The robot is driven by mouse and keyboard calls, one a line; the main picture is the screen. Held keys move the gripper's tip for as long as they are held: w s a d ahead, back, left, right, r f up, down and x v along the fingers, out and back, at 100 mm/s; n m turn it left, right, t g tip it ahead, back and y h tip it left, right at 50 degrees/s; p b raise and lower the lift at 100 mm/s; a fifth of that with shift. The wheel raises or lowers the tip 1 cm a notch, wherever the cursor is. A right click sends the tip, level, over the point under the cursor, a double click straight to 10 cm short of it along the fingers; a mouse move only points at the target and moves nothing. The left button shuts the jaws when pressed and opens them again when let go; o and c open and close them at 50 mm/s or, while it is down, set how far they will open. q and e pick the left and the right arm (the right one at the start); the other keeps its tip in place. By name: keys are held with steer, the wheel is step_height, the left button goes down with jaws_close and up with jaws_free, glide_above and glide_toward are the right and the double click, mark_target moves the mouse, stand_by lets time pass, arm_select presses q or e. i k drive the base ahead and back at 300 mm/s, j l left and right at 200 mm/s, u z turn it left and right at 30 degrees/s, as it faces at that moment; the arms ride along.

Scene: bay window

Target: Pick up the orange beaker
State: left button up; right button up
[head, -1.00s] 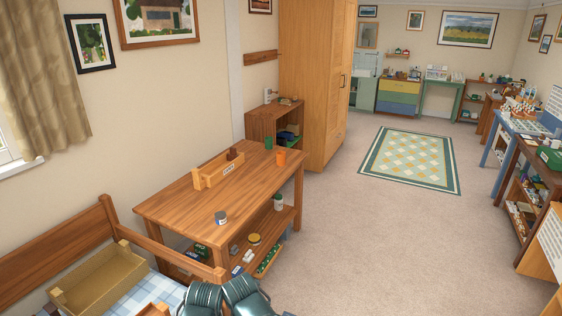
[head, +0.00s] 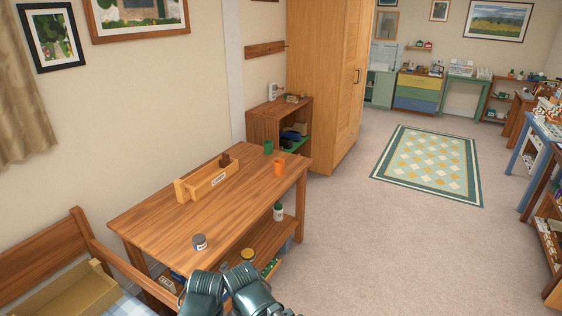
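The orange beaker (head: 279,168) stands upright near the far right end of the wooden table (head: 165,222). A green beaker (head: 268,147) stands just behind it, apart from it. Two dark green parts of my own arms show at the bottom edge of the head view, in front of the table's near end. Neither gripper can be made out, and nothing touches the orange beaker.
A labelled wooden box (head: 208,181) lies along the table's wall side; a small grey jar (head: 199,242) stands near its front. A bench (head: 45,262) is left. Carpet (head: 370,250) right of the table is clear, with a rug (head: 428,165) beyond.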

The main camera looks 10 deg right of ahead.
mark_target(279, 167)
steer(key=i+l, duration=0.3)
steer(key=i+l+u, duration=0.1)
steer(key=i+l, duration=0.2)
steer(key=l, duration=0.15)
steer(key=i+l, duration=0.25)
steer(key=l, duration=0.15)
steer(key=i+l+u, duration=0.1)
steer(key=i+l, duration=0.2)
steer(key=l, duration=0.15)
steer(key=i+l, duration=0.25)
steer(key=l, duration=0.15)
steer(key=i+l+u, duration=0.1)
steer(key=i+l, duration=0.15)
steer(key=l, duration=0.2)
steer(key=i+l, duration=0.25)
steer(key=l, duration=0.2)
